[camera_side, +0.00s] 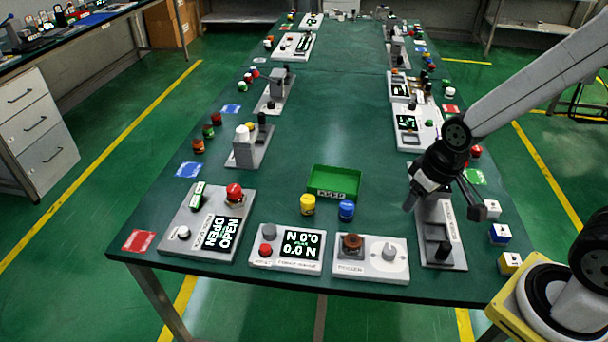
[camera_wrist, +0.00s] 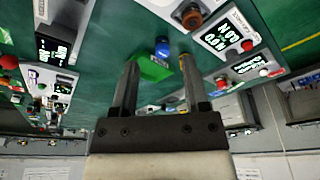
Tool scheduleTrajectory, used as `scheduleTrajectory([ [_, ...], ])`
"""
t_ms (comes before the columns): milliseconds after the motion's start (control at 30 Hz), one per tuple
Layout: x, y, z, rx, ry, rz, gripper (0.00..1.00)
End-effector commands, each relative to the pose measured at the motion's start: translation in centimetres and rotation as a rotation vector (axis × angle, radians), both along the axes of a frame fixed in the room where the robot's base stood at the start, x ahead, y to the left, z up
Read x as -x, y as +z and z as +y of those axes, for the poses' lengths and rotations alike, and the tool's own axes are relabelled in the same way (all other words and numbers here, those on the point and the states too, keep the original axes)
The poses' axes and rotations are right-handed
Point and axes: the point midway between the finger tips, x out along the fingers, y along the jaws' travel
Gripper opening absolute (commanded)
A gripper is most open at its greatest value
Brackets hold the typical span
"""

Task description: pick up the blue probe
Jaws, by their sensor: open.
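The blue probe (camera_side: 346,210) is a short blue cylinder standing upright on the green table, just in front of the green tray. In the wrist view it (camera_wrist: 162,47) shows beyond the fingertips, roughly between them in the picture. My gripper (camera_side: 443,200) is to the right of the probe in the side view, above the grey fixture at the table's right side. In the wrist view my gripper (camera_wrist: 159,64) has its two fingers wide apart with nothing held between them. It is apart from the probe.
A yellow cylinder (camera_side: 307,204) stands close left of the probe. The green tray (camera_side: 334,194) is behind both. The force gauge panel (camera_side: 287,249) and trigger panel (camera_side: 371,259) lie in front. The table middle behind the tray is clear.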

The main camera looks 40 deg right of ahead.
Motion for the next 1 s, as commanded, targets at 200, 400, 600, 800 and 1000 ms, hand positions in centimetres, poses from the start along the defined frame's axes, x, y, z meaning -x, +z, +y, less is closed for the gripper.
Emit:
scheduleTrajectory([
  [200, 0.0, 0.0, 0.0, 0.0, 0.0, 0.0, 0.99],
  [400, 0.0, 0.0, 0.0, 0.0, 0.0, 0.0, 0.99],
  [600, -0.3, 0.0, 0.0, -0.004, -0.018, 0.002, 0.99],
  [800, -2.1, -0.4, -0.1, -0.03, -0.136, 0.021, 0.99],
  [1000, -5.4, -1.4, -0.1, -0.076, -0.37, 0.055, 0.99],
])
